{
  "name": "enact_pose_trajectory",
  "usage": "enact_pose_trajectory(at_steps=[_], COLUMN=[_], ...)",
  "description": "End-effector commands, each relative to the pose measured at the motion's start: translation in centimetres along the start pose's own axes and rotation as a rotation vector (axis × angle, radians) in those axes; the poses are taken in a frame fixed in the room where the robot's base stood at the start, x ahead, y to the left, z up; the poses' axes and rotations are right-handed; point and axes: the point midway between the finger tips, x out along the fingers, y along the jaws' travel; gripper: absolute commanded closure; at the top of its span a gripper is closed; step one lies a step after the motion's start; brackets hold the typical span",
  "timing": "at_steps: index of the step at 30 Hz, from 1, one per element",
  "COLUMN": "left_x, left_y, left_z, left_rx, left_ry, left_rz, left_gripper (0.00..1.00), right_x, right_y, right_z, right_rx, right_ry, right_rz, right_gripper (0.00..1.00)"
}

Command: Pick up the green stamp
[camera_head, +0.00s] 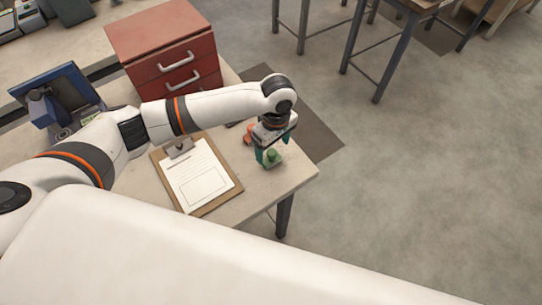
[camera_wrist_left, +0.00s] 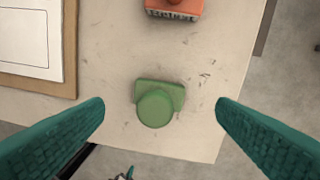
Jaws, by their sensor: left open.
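The green stamp (camera_head: 272,156) stands upright on the table near its right corner in the head view. In the left wrist view the green stamp (camera_wrist_left: 156,104) shows from above, with a round knob over a rectangular base. My left gripper (camera_head: 270,152) is above it, pointing down. Its teal fingers (camera_wrist_left: 160,130) are spread wide, one on each side of the stamp, with clear gaps and nothing between them touching it. My right gripper is not in view.
An orange-red stamp (camera_wrist_left: 174,8) stands behind the green one. A clipboard with paper (camera_head: 200,175) lies to the left. A red drawer cabinet (camera_head: 165,50) and a blue device (camera_head: 60,95) stand farther back. The table's edge is close to the green stamp.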

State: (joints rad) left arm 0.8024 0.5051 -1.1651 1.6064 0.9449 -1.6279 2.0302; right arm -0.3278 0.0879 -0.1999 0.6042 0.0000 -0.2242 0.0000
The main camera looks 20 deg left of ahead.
Motion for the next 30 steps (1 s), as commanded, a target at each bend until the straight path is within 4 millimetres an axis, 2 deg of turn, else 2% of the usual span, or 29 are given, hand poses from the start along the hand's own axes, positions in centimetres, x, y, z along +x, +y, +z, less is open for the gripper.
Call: enact_pose_trajectory(at_steps=[4, 6, 8, 12, 19, 20, 28, 30], left_x=[1.6, 2.7, 3.7, 5.0, 5.1, 5.1, 5.1, 5.1], left_y=[0.3, 0.4, 0.4, 0.3, 0.3, 0.3, 0.3, 0.3], left_z=[0.0, 0.1, 0.0, 0.0, 0.0, 0.0, 0.0, 0.0], left_rx=[0.0, 0.0, 0.001, 0.003, 0.003, 0.003, 0.003, 0.003], left_ry=[0.0, 0.0, 0.001, 0.001, 0.001, 0.001, 0.001, 0.001], left_rz=[0.004, 0.004, 0.003, 0.001, 0.0, 0.0, 0.0, 0.0], left_gripper=[0.2, 0.2, 0.2, 0.2, 0.2, 0.23, 0.67, 0.7], right_x=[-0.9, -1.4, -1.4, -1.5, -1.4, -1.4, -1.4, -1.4], right_y=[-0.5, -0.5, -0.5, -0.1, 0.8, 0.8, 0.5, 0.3], right_z=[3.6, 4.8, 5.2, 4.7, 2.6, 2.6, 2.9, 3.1], right_rx=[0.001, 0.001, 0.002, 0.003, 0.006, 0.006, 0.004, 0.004], right_ry=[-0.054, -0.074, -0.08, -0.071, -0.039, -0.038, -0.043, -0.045], right_rz=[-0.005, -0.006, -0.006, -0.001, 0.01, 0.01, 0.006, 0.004], right_gripper=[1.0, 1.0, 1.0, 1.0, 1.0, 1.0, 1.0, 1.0])
